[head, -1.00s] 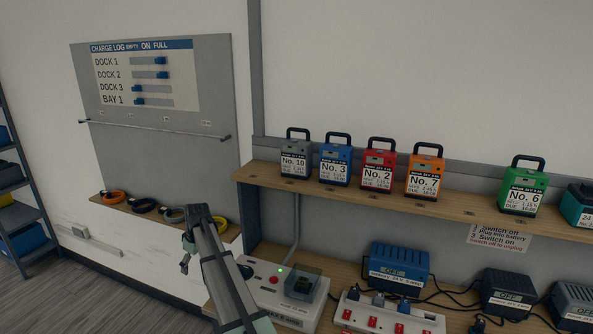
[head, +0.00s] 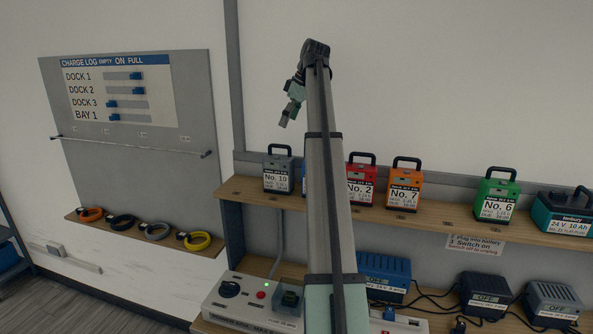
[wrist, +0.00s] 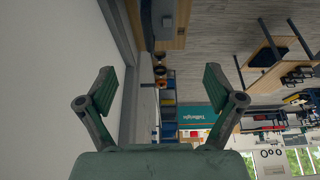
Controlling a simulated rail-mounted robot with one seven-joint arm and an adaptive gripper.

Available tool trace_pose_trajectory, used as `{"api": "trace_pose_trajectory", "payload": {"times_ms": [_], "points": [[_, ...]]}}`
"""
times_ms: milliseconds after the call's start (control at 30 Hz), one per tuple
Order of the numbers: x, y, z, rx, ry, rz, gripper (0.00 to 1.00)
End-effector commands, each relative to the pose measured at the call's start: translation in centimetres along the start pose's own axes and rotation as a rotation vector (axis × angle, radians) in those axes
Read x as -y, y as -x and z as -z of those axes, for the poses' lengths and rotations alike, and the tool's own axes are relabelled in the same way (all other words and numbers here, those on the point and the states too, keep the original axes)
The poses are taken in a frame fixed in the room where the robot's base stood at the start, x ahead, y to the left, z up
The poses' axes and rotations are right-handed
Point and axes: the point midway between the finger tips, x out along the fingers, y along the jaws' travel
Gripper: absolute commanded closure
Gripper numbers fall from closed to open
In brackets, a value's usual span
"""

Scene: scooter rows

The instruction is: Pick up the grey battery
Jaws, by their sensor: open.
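The grey battery (head: 277,175), labelled No. 10, stands upright on the wooden shelf with its black handle up, leftmost in the row. My gripper (head: 287,115) is in the air above and slightly right of it in the head view, apart from it. In the wrist view my gripper (wrist: 160,95) has its two fingers spread wide with nothing between them. The battery cannot be made out in the wrist view.
Right of the grey battery stand a mostly hidden blue one, a red one (head: 360,182), an orange one (head: 404,185) and a green one (head: 495,195). Chargers (head: 384,276) sit on the lower bench. A charge log board (head: 130,90) hangs at left.

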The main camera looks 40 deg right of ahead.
Motion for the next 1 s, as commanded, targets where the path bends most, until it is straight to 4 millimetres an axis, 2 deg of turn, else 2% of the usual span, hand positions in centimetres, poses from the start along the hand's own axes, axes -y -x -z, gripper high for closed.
{"api": "trace_pose_trajectory", "payload": {"times_ms": [33,100,233,967,1000], "points": [[-0.1,1.6,-0.3,-0.001,0.003,0.003,0.08],[0.0,2.4,-0.6,-0.002,0.008,0.008,0.08],[0.1,2.3,-0.9,-0.002,0.012,0.012,0.08],[0.2,-5.2,-1.0,-0.002,0.011,0.009,0.08],[0.3,-6.1,-0.9,-0.002,0.011,0.011,0.08]]}}
